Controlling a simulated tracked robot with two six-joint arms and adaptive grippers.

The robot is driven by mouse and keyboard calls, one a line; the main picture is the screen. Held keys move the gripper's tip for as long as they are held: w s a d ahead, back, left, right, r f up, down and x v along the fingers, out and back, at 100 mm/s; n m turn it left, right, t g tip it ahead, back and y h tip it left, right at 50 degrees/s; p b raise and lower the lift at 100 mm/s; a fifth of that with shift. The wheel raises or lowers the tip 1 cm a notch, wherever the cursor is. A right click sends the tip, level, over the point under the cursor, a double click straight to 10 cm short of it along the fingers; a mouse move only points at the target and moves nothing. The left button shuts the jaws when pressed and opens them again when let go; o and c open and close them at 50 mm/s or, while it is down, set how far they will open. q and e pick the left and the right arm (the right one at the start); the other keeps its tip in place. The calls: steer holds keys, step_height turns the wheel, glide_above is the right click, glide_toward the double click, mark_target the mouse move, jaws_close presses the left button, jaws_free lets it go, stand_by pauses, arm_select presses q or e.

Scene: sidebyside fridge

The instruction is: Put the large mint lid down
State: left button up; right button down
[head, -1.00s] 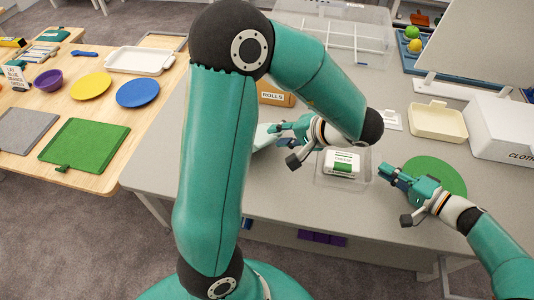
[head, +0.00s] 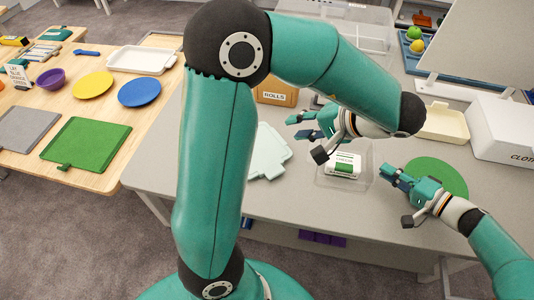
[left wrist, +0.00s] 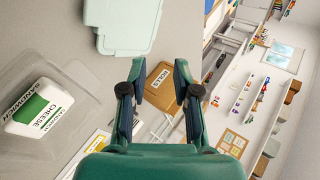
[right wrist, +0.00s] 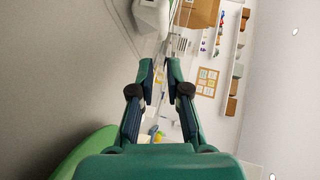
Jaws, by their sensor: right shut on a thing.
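The large mint lid (head: 268,152) lies on the grey table, partly hidden behind my left arm in the head view. It also shows at the top of the left wrist view (left wrist: 122,30), apart from the fingers. My left gripper (head: 295,127) is open and empty, to the right of the lid and above the table. In the left wrist view its fingers (left wrist: 158,66) stand apart with nothing between them. My right gripper (head: 386,171) is shut at the right side of a clear container (head: 323,183), apparently on its wall; the exact contact is small.
The clear container holds a white and green cheese sandwich pack (head: 343,165). A ROLLS box (head: 275,91) stands behind the lid. A green disc (head: 440,172) lies beside my right gripper. A cream tray (head: 444,123) and white box (head: 505,130) are at the right.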

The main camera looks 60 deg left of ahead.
steer(key=shift+s+f, duration=0.15)
steer(key=shift+f, duration=0.25)
arm_select(q)
steer(key=r, duration=0.3)
steer(key=d+r, duration=0.1)
steer(key=shift+w+d+r, duration=0.1)
steer(key=shift+w+r, duration=0.2)
steer(key=shift+r, duration=0.1)
arm_select(e)
steer(key=c, duration=1.1)
jaws_free()
steer(key=shift+r, duration=0.15)
steer(key=shift+r, duration=0.1)
steer(key=v, duration=1.2)
steer(key=shift+w, duration=0.2)
arm_select(q)
steer(key=shift+f, duration=0.1)
arm_select(e)
steer(key=shift+s, duration=0.15)
